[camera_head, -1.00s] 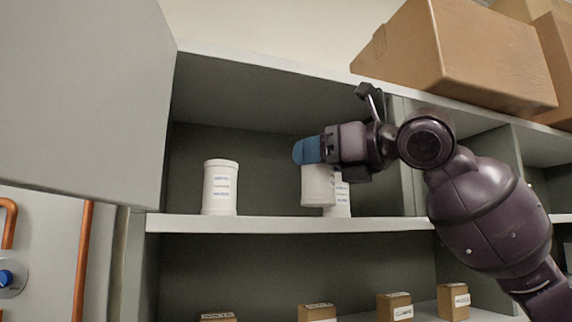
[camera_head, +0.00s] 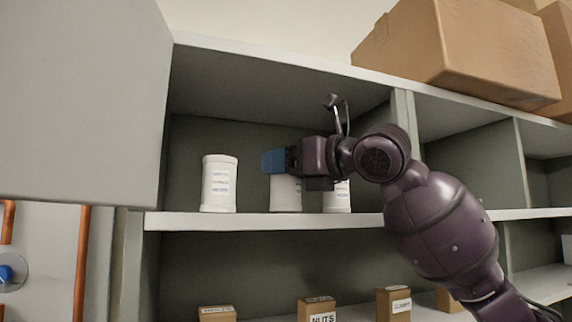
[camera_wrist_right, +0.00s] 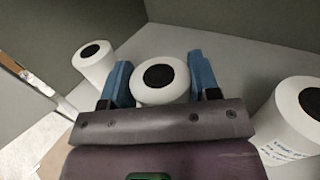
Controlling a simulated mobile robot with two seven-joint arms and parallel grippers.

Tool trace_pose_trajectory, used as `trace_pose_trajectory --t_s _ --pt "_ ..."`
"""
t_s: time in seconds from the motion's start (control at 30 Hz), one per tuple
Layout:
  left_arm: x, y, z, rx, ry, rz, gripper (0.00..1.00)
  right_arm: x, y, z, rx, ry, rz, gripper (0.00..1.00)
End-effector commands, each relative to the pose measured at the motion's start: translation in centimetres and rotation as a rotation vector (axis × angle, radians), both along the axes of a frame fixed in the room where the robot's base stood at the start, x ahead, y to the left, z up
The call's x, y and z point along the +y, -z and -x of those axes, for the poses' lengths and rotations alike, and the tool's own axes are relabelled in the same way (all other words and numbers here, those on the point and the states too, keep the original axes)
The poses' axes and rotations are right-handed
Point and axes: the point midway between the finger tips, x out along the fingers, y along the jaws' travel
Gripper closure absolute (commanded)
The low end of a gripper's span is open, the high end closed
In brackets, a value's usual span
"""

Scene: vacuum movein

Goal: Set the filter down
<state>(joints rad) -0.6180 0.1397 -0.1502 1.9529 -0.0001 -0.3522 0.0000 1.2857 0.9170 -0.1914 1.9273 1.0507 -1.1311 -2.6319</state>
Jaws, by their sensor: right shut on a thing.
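My right gripper (camera_head: 275,161) reaches into the upper cabinet bay from the right. Its blue fingers are shut on a white filter (camera_head: 286,194), a canister with a dark round top. In the right wrist view, the filter (camera_wrist_right: 160,82) sits between both fingers. It is upright, with its bottom at about the level of the shelf (camera_head: 260,222); I cannot tell whether it touches. A similar white canister (camera_head: 219,185) stands on the shelf to the left. Another (camera_head: 337,198) stands to the right, partly hidden by my gripper. My left gripper is not in view.
A grey panel (camera_head: 80,100) covers the upper left. Small cardboard boxes (camera_head: 318,312) stand on the lower shelf. Large cardboard boxes (camera_head: 460,55) rest on top of the cabinet. A bay divider (camera_head: 405,125) stands behind my arm. Clear shelf lies between the left canister and the filter.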

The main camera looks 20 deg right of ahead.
Motion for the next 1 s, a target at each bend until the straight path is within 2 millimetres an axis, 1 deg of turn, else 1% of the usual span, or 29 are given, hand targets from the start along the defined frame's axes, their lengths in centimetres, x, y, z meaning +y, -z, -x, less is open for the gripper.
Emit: trace_pose_trajectory --t_s 0.13,0.17,0.3,0.67,0.83,1.0 --pt "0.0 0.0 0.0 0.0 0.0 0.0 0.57 0.0 0.3 0.0 -0.001 0.0 0.0 0.71" --pt "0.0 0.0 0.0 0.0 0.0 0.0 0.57 0.0 0.3 0.0 0.0 -0.001 0.0 0.4" --pt "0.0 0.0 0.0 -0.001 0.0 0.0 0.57 0.0 0.2 0.0 0.0 0.0 0.0 0.19" --pt "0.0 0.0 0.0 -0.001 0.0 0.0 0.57 -0.1 -0.1 0.1 -0.001 0.001 -0.001 0.19" --pt "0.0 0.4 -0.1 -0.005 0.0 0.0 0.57 -1.4 0.1 1.8 -0.003 0.003 0.002 0.19" --pt "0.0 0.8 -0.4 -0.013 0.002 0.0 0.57 -3.3 0.1 4.5 -0.004 0.005 0.002 0.19"
